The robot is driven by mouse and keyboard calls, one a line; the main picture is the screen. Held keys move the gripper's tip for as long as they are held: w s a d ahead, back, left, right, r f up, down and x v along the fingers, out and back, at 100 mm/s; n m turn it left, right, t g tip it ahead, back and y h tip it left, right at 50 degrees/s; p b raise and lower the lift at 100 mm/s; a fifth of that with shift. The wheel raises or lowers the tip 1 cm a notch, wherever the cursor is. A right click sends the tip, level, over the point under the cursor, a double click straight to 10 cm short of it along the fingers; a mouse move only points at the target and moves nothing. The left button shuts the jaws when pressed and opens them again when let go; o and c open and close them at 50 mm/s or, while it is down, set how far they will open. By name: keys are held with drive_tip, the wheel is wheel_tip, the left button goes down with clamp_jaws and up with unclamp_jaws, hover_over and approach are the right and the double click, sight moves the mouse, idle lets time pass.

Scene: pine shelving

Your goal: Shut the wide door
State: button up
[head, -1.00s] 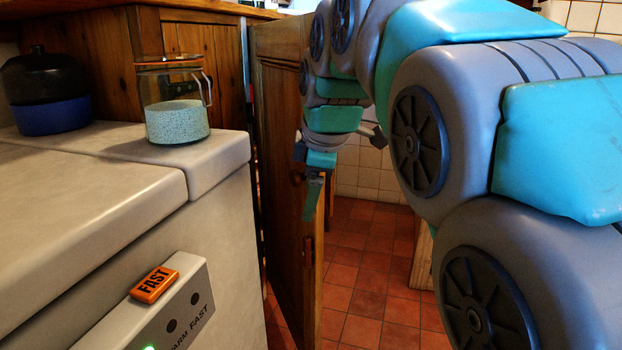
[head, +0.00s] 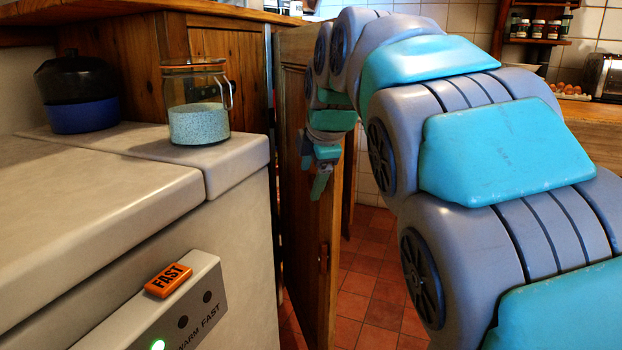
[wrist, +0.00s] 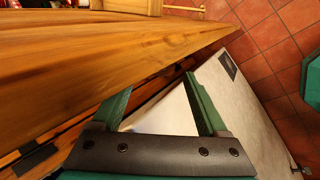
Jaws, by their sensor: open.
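The wide door is most likely the tall panelled wooden door (head: 305,215), standing open at the middle of the head view. It is seen nearly edge-on, with its lower end near the floor out of clear view. My gripper (head: 320,182) is at the door's face near its free edge; I cannot tell if it touches. In the wrist view my gripper (wrist: 160,102) is open, with its two green fingers apart and nothing clearly held between them. A broad wooden surface (wrist: 120,48), which appears to be the door, runs close along the left finger.
A wooden cupboard (head: 215,40) is behind. Red floor tiles (head: 375,275) right of the door look clear.

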drive_tip(key=shift+w+a+f, duration=0.1)
drive_tip(key=shift+w+f, duration=0.3)
drive_tip(key=shift+f, duration=0.2)
drive_tip(key=shift+c, duration=0.3)
clamp_jaws()
idle(0.7)
